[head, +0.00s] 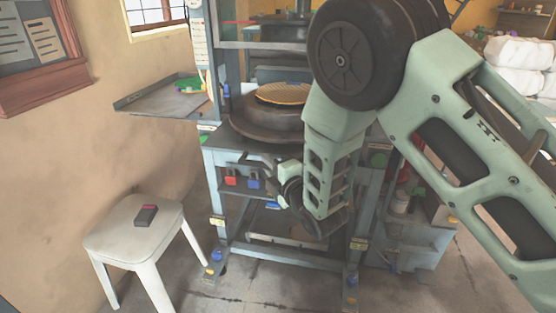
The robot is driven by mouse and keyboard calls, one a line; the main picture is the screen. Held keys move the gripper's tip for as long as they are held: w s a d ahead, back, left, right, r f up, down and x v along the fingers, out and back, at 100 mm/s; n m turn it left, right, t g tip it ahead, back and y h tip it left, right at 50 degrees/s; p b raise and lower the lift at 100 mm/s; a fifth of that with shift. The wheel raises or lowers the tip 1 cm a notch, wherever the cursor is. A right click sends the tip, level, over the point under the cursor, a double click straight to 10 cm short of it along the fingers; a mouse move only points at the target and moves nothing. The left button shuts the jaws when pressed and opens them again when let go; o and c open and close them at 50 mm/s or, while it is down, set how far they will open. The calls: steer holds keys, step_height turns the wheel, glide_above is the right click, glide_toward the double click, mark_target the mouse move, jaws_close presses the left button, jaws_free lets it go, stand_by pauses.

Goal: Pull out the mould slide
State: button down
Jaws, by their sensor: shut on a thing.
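The mould slide (242,127) is at the front of the blue-grey press, at the height of its bed. It carries a dark round mould with a golden patterned disc (284,93) on top. My gripper (256,163) is low at the front edge of the slide, left of my forearm. Its jaws are shut on a part at that front edge, which looks like the slide's handle; the fingers and handle are small and hard to tell apart. My arm hides the right side of the slide and press.
A grey side shelf (160,104) juts left from the press. Red and blue padlock-like items (231,176) hang below the bed. The floor between stool and press is clear.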

steer(key=s+a, duration=0.2)
steer(key=s, duration=0.5)
steer(key=shift+s+b, duration=0.2)
steer(key=shift+b, duration=0.15)
steer(key=c, duration=1.7)
jaws_free()
steer(key=shift+a, duration=0.1)
steer(key=p+v, duration=1)
steer(key=v, duration=0.7)
steer(key=shift+s, duration=0.2)
steer(key=shift+w, duration=0.1)
